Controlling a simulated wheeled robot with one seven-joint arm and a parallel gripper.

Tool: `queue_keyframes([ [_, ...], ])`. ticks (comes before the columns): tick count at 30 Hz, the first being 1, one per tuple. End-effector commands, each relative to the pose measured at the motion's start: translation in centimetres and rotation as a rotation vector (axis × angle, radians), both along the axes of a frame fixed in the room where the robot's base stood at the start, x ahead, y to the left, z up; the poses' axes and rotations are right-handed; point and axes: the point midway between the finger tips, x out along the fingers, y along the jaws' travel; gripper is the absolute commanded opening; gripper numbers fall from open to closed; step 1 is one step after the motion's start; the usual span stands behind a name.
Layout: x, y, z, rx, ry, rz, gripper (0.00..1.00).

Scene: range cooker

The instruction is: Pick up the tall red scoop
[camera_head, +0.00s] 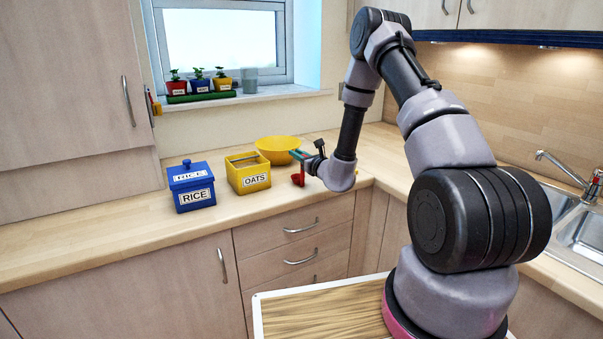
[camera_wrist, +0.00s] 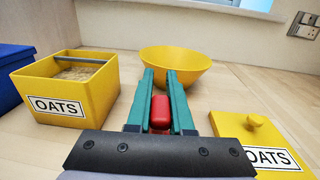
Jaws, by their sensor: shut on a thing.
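The red scoop (camera_head: 298,179) is below my gripper (camera_head: 298,156), close to the countertop right of the yellow oats box. I cannot tell whether it touches the counter. In the wrist view, my gripper's green fingers (camera_wrist: 167,100) are shut on the red scoop (camera_wrist: 160,112); its red top shows between them. The rest of the scoop is hidden there by the fingers and gripper body.
An open yellow oats box (camera_wrist: 70,90) with a grey bar across it stands left. Its yellow lid (camera_wrist: 245,128) lies right. A yellow bowl (camera_wrist: 185,68) is behind my gripper. A blue rice box (camera_head: 191,187) stands further left. Counter in front is clear.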

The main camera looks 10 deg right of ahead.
Motion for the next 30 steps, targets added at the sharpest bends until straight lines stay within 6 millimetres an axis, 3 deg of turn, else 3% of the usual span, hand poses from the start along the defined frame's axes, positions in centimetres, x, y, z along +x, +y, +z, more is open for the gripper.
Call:
queue_keyframes([
  [30,0.03,0.00,0.63,-0.001,-0.001,0.000,0.00],
])
